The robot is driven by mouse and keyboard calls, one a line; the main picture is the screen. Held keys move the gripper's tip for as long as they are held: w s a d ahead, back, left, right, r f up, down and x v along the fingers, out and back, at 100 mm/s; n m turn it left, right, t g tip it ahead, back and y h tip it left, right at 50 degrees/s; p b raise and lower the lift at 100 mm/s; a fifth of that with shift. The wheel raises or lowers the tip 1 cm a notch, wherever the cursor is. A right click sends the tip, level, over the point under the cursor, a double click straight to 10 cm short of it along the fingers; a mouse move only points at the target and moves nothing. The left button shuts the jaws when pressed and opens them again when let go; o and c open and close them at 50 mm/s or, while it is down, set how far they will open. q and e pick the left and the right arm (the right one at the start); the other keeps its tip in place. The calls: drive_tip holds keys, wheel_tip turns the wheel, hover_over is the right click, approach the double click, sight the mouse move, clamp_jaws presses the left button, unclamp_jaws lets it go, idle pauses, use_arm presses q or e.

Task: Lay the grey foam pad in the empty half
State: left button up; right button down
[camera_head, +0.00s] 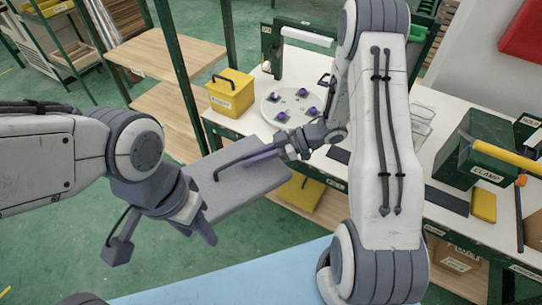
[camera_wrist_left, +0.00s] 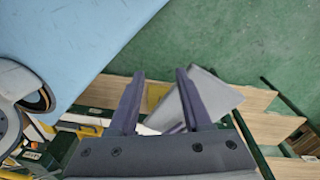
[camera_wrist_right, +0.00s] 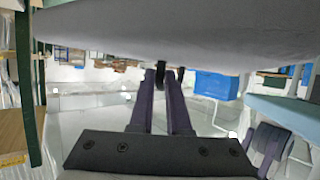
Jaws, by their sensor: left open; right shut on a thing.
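The grey foam pad (camera_head: 240,190) is a flat slab in the air, left of the white bench in the head view. In the right wrist view the pad (camera_wrist_right: 150,38) spans the top, above the closed fingers. My left gripper (camera_head: 160,240) is open and empty near the pad's lower-left corner. In the left wrist view the pad (camera_wrist_left: 217,97) shows beyond the right finger; I cannot tell whether they touch. I cannot make out the empty half in any view.
A light blue surface (camera_head: 235,282) lies at the bottom of the head view. The white bench (camera_head: 418,165) holds a yellow box (camera_head: 232,98), a round plate (camera_head: 275,97) with purple pieces, and a green CLAMP box (camera_head: 478,158). Wooden shelves (camera_head: 165,55) and a green post stand behind the pad.

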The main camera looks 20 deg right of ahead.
use_arm(q)
drive_tip(key=shift+w, duration=0.1)
drive_tip(key=shift+c, duration=0.2)
use_arm(e)
drive_tip(key=a+n+g, duration=0.1)
drive_tip(key=a+r+n+g, duration=0.1)
drive_tip(key=a, duration=0.1)
drive_tip(key=a+r+g, duration=0.1)
drive_tip(key=a, duration=0.1)
drive_tip(key=shift+r+n, duration=0.2)
drive_tip(key=shift+n, duration=0.2)
drive_tip(key=shift+g, duration=0.3)
use_arm(q)
wheel_tip(320, 180, up, 2)
drive_tip(key=r+m, duration=0.1)
drive_tip(key=m, duration=0.4)
hover_over(216, 171)
drive_tip(key=shift+g+y, duration=0.3)
drive_tip(key=shift+y, duration=0.1)
wheel_tip(216, 171, down, 12)
drive_tip(key=shift+f, duration=0.2)
clamp_jaws()
use_arm(e)
drive_tip(key=c, duration=0.8)
unclamp_jaws()
